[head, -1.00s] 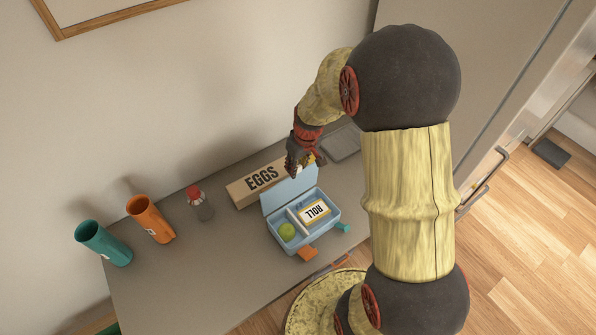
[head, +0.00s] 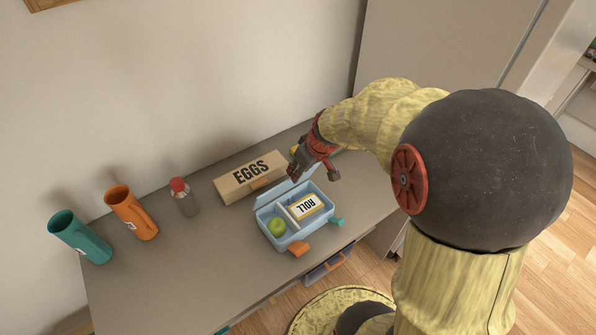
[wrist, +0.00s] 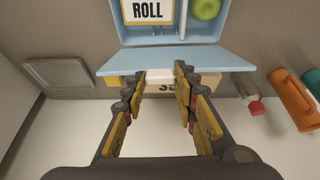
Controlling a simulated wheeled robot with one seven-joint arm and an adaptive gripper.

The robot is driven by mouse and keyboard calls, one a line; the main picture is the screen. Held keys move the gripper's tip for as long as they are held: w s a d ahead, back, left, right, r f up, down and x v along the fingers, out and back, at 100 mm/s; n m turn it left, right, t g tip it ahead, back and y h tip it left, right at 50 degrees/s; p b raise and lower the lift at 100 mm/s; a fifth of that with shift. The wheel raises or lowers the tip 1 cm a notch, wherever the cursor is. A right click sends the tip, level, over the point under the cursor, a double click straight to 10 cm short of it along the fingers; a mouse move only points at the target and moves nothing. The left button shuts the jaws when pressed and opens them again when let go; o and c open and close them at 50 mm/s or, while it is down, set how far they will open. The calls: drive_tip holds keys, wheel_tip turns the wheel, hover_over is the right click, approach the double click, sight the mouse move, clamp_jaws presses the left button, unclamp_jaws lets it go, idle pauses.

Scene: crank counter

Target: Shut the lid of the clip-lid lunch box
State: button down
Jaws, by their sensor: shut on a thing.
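The light blue lunch box (head: 287,241) stands on the counter with its lid (head: 279,196) open at the back edge. Its compartments hold a green apple (head: 277,226) and a pack marked ROLL (head: 305,207). The orange clip (head: 299,248) and teal clip (head: 337,222) stick out from the front. My gripper (head: 314,173) is at the lid's back right part, its fingers on the lid's free edge with a gap between the tips. In the wrist view the lid (wrist: 215,60) reaches the fingertips (wrist: 160,70); the exact contact is hard to see.
An egg box (head: 250,178) lies close behind the lunch box. A red-capped bottle (head: 185,199), an orange mug (head: 131,212) and a teal mug (head: 80,237) stand to the left. The counter (head: 190,270) is clear at front left. The wall is behind.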

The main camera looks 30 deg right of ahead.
drive_tip(key=s+f+t+b, duration=0.1)
drive_tip(key=s+f+b, duration=0.9)
drive_tip(key=b, duration=0.9)
drive_tip(key=shift+s+d+f, duration=0.35)
drive_tip(key=shift+s+f, duration=0.05)
drive_tip(key=shift+f, duration=0.25)
drive_tip(key=shift+s+b, duration=0.1)
drive_tip(key=shift+b, duration=0.35)
drive_tip(key=c, duration=1.4)
unclamp_jaws()
drive_tip(key=shift+d+r, duration=0.1)
drive_tip(key=shift+r, duration=0.05)
drive_tip(key=v, duration=0.7)
drive_tip(key=shift+s, duration=0.2)
